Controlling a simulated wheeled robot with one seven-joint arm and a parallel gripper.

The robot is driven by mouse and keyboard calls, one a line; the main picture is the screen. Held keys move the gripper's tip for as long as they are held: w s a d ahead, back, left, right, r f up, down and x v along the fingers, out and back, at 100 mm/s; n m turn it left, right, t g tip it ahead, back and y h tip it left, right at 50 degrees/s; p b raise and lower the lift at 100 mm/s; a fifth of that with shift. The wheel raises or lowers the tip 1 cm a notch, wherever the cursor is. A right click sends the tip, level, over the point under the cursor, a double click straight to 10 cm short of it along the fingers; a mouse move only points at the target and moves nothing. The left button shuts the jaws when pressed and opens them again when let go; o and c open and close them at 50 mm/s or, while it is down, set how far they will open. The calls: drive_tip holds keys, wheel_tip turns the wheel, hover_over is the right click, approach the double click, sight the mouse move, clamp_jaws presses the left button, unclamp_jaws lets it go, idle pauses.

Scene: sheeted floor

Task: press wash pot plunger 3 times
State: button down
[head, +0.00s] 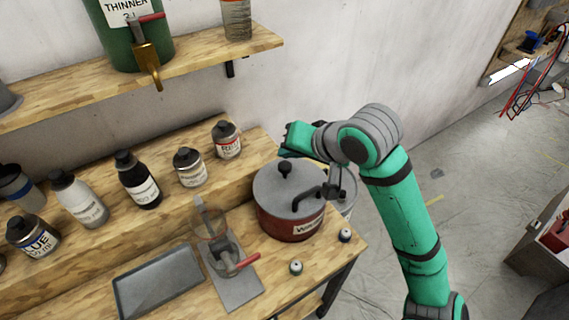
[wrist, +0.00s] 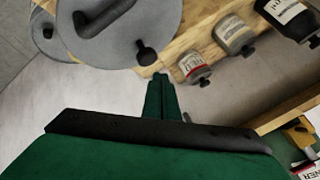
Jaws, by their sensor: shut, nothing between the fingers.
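The red wash pot (head: 289,222) stands on the wooden bench near its right end, with a grey lid (head: 272,199). A black plunger knob (head: 285,169) rises from the lid, and a dark curved handle (head: 308,195) lies across it. In the wrist view the knob (wrist: 146,54) shows just beyond my shut fingertips (wrist: 161,78), with a visible gap. In the head view my gripper (head: 291,147) is at the pot's back edge, close behind the knob; its fingertips are partly hard to make out. It holds nothing.
Several bottles stand left of the pot, the nearest a red-labelled one (head: 227,140). A metal tray (head: 158,282), a red-handled tool (head: 235,265) and two small pots (head: 296,267) lie in front. A shelf (head: 185,60) overhangs at upper left. Open floor lies right.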

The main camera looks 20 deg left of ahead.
sight(289, 167)
drive_tip(key=shift+r, duration=2.05)
drive_tip(key=shift+w, duration=0.1)
idle(1.0)
